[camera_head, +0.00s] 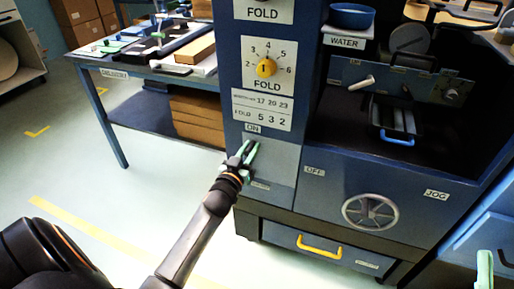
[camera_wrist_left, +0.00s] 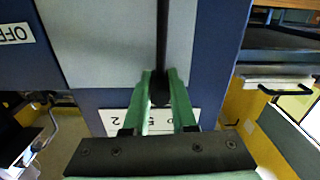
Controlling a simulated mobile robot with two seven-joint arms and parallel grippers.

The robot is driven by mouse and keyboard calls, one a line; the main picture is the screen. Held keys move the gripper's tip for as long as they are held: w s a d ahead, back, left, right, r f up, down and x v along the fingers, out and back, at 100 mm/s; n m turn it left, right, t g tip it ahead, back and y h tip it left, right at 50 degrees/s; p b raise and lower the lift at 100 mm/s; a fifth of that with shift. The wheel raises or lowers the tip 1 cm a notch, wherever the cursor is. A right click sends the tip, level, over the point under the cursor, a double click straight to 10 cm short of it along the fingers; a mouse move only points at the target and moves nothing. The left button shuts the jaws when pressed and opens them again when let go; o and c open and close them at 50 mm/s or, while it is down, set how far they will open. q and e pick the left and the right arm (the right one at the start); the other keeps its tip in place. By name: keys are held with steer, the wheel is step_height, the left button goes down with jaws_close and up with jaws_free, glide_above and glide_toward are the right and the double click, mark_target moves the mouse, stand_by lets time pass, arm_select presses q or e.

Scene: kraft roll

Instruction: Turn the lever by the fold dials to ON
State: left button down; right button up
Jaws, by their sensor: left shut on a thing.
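The lever shows in the left wrist view as a black rod (camera_wrist_left: 162,42) with a dark end between the green fingers. It runs over a grey plate, which also shows in the head view (camera_head: 283,160). My left gripper (camera_head: 250,149) is at this plate, just below the ON label (camera_head: 252,128), and is shut on the lever; its fingers also show in the wrist view (camera_wrist_left: 161,100). In the head view the gripper hides most of the lever. The OFF label (camera_head: 315,171) is to the right. Green parts of my right gripper (camera_head: 487,268) show at the lower right edge, its jaws cut off.
The fold dial (camera_head: 266,68) and number card (camera_head: 262,110) are above the lever. A handwheel (camera_head: 370,211) and a drawer with a yellow handle (camera_head: 319,247) are to the right and below. A table (camera_head: 104,66) stands at left; floor before it is clear.

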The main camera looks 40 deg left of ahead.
arm_select(q)
steer(key=shift+s+a, duration=0.1)
steer(key=shift+a, duration=0.35)
arm_select(e)
steer(key=shift+w+d+f+m+g+h, duration=0.1)
steer(key=shift+w+f+m+g+h, duration=0.05)
steer(key=shift+w+f+m+h, duration=0.4)
steer(key=shift+w+d+f+m+g+h, duration=0.15)
steer(key=shift+w+f+m+h, duration=0.15)
steer(key=shift+f, duration=0.45)
arm_select(q)
steer(key=shift+f, duration=0.1)
arm_select(e)
steer(key=shift+a, duration=0.1)
arm_select(q)
steer(key=c, duration=0.7)
jaws_free()
steer(key=shift+c, duration=0.2)
steer(key=shift+s+d, duration=0.1)
